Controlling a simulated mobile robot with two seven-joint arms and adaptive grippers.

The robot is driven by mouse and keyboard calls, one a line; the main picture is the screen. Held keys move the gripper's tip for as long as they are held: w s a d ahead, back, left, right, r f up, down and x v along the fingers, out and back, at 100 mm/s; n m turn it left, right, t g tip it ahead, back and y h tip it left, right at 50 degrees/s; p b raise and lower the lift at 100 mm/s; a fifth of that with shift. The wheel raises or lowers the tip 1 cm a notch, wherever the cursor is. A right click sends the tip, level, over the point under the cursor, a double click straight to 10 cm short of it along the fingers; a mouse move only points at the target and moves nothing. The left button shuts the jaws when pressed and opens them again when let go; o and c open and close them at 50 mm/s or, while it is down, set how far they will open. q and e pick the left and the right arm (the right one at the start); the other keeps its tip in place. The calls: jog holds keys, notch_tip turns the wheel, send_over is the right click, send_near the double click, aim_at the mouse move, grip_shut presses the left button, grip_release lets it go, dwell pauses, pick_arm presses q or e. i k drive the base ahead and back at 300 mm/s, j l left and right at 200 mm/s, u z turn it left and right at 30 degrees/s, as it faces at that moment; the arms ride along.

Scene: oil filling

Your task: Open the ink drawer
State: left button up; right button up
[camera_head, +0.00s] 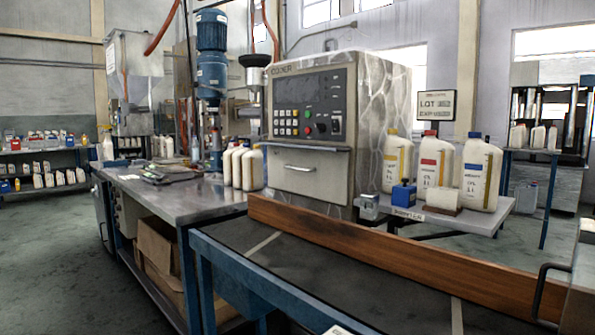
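The machine (375,140) stands in the middle of the view, with a dark control panel (310,105) of buttons and a small screen on its front. Below the panel is a light drawer front (307,178) with a horizontal handle (300,168). The drawer looks flush with the machine body. No label naming it as the ink drawer can be read. Neither of my grippers shows in the head view.
A wooden rail (400,255) runs along the dark conveyor (330,265) in front of the machine. White bottles (243,168) stand left of the drawer on a metal table (170,200). Labelled bottles (437,170) and a blue container (403,195) sit on a right-hand shelf.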

aim_at(318, 174)
jog(key=i+j+z, duration=0.15)
jog(key=j, duration=0.25)
jog(key=i+j+z, duration=0.1)
jog(key=j, duration=0.25)
jog(key=i+j+z, duration=0.15)
jog(key=j, duration=0.3)
jog(key=i+j+z, duration=0.1)
jog(key=i+j, duration=0.15)
jog(key=j, duration=0.15)
jog(key=i+j+z, duration=0.15)
jog(key=j, duration=0.3)
